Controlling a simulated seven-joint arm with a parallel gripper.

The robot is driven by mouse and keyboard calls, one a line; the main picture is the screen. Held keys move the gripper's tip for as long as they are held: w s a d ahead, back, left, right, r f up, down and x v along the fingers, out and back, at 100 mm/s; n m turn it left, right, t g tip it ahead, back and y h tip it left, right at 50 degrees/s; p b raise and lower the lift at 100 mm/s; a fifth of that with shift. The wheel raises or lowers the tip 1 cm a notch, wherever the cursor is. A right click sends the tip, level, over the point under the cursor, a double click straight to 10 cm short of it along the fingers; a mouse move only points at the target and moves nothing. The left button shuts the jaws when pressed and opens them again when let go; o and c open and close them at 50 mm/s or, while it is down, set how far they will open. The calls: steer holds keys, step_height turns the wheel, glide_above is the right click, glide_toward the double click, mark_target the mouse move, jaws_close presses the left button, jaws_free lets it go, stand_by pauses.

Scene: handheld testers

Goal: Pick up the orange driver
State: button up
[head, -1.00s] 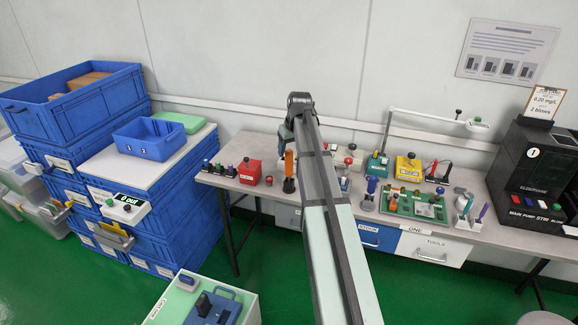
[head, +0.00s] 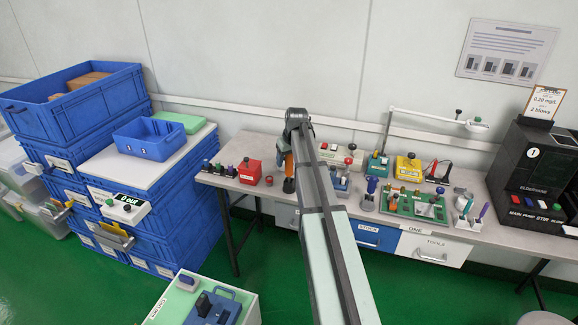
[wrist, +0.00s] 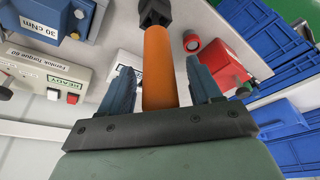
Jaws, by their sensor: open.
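The orange driver (wrist: 158,75) stands in the middle of the wrist view, with a dark collar or holder (wrist: 154,12) at its far end. My gripper (wrist: 155,85) is open, with one blue-grey finger on each side of the orange handle. A gap shows on both sides of the handle, wider on the right. In the head view the orange driver (head: 289,166) is upright on the bench, partly hidden by my arm. My gripper's fingers are mostly hidden there behind the wrist.
A red box (head: 250,171) stands just left of the driver. A grey-blue tester marked 30 cNm (wrist: 55,18) and a white tester with a red button (wrist: 45,80) are on the other side. Blue crates (head: 85,100) stand left of the bench (head: 225,182).

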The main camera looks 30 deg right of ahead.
jaws_close()
stand_by(0.4)
steer(key=shift+r, duration=0.15)
